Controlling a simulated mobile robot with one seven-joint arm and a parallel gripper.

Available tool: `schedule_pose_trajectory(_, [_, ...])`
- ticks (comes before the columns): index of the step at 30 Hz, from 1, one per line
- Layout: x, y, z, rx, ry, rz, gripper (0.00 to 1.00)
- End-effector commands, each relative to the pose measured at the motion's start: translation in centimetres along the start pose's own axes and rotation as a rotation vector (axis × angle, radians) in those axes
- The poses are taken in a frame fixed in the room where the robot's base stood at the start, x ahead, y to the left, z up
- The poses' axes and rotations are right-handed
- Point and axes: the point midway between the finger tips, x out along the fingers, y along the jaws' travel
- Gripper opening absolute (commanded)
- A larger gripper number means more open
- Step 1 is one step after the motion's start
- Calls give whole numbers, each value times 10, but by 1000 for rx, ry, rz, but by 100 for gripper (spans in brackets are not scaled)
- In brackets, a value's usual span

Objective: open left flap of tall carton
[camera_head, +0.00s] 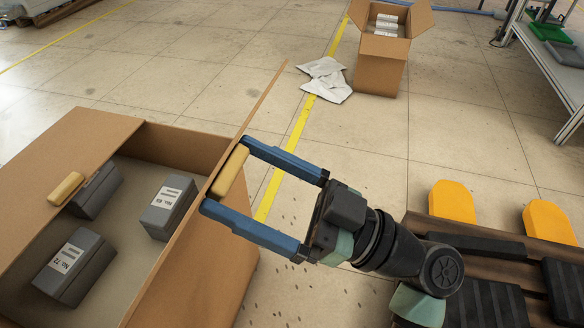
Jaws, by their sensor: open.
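A large brown carton (225,270) stands at the left, seen from above, its top partly open. Its left flap (75,150) slants over the left part of the opening, with a tan handle (66,189) near its inner edge. Its right flap (178,252) stands up nearly edge-on, with another tan handle (230,170). My gripper (224,174) is open, its two blue fingers on either side of the right flap's handle. I cannot tell whether they touch it. Grey labelled blocks (170,207) lie inside the carton.
A smaller open carton (380,70) stands at the back, with crumpled white packets (326,80) beside it on the floor. A slatted pallet-like platform (490,245) with yellow blocks (452,202) is at right. A metal table (555,65) stands at far right. Floor between is clear.

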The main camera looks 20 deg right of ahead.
Motion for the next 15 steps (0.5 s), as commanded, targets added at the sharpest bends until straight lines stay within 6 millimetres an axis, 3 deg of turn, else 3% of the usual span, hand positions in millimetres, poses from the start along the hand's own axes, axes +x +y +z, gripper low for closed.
schedule_pose_trajectory(7, [-15, 1, -2, 2, 2, 4, 100])
schedule_pose_trajectory(15, [-74, 1, -3, 1, 1, 5, 100])
